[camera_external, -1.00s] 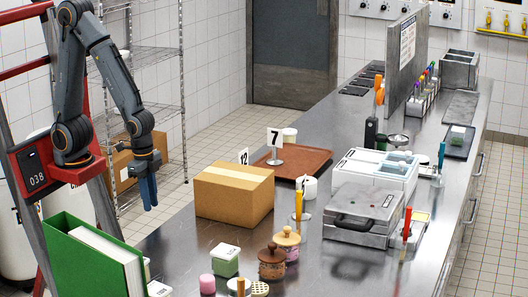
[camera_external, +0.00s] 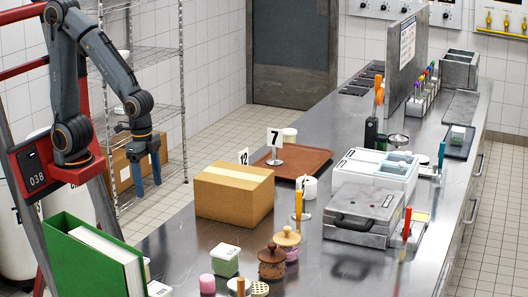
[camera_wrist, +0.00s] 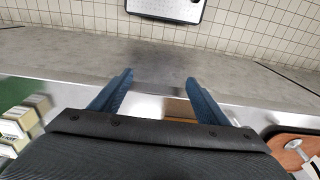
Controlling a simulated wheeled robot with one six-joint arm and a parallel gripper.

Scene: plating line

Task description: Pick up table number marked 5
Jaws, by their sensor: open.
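No sign that I can read as 5 shows in either view. A white card marked 7 (camera_external: 274,138) stands upright by the brown tray. A card that seems to read 12 (camera_external: 243,157) shows partly behind the cardboard box (camera_external: 232,197). Another card (camera_external: 302,183) stands right of the box, its number too small to read. My gripper (camera_external: 147,174) is open and empty, raised left of the box and apart from all the cards. Its blue fingers stand apart in the wrist view (camera_wrist: 159,80), with part of the box below them.
The brown tray (camera_external: 310,165) lies behind the box. A green binder (camera_external: 85,255) stands at the near left. A wire shelf (camera_external: 160,55) is behind my arm.

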